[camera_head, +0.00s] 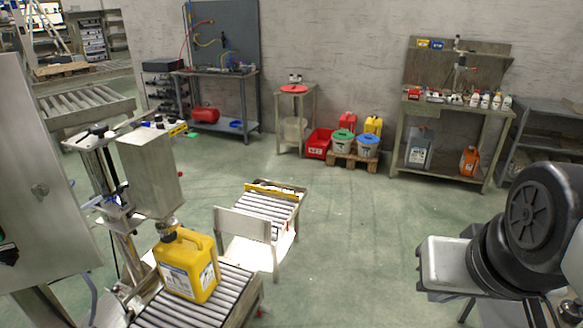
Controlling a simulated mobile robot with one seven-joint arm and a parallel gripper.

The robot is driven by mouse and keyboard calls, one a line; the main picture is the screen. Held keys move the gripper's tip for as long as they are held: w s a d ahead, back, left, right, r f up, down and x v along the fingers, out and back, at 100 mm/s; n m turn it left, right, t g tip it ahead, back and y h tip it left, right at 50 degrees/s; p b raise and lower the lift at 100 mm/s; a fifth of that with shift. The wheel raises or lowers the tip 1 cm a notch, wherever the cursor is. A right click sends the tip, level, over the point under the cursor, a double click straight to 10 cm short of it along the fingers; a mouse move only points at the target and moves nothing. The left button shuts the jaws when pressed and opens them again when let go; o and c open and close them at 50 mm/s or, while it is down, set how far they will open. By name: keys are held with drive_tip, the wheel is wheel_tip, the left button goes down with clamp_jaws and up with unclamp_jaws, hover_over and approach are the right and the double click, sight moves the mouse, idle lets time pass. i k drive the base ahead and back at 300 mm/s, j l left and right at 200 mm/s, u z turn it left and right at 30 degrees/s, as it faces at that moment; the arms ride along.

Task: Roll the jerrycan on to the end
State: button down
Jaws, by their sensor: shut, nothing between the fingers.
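The yellow jerrycan (187,270) stands upright on the near roller conveyor (190,312), a white label on its front. Its neck is directly below the grey box of the filling head (152,172); whether the fitting there touches the neck I cannot tell. Beyond it, a light metal plate (242,224) stands across the line before a further roller section (268,208), which is empty. A yellow bar (272,190) crosses that section's far end. My arm shows at the right edge, well away from the jerrycan, but its gripper fingers are not visible.
A tall grey cabinet stands at the left edge. Along the back are a workbench (215,75), a small stand with a red top (294,89), tubs on a pallet (353,160) and a bench with bottles (455,110). The green floor between conveyor and my arm is clear.

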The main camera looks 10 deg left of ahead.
sight(188, 266)
drive_tip(key=i+z, duration=0.1)
drive_tip(key=z, duration=0.4)
drive_tip(key=j+z, duration=0.1)
drive_tip(key=z, duration=0.4)
drive_tip(key=i+j+z, duration=0.1)
drive_tip(key=z, duration=0.4)
drive_tip(key=j+z, duration=0.15)
drive_tip(key=z, duration=0.3)
drive_tip(key=j+z, duration=0.1)
drive_tip(key=z, duration=0.4)
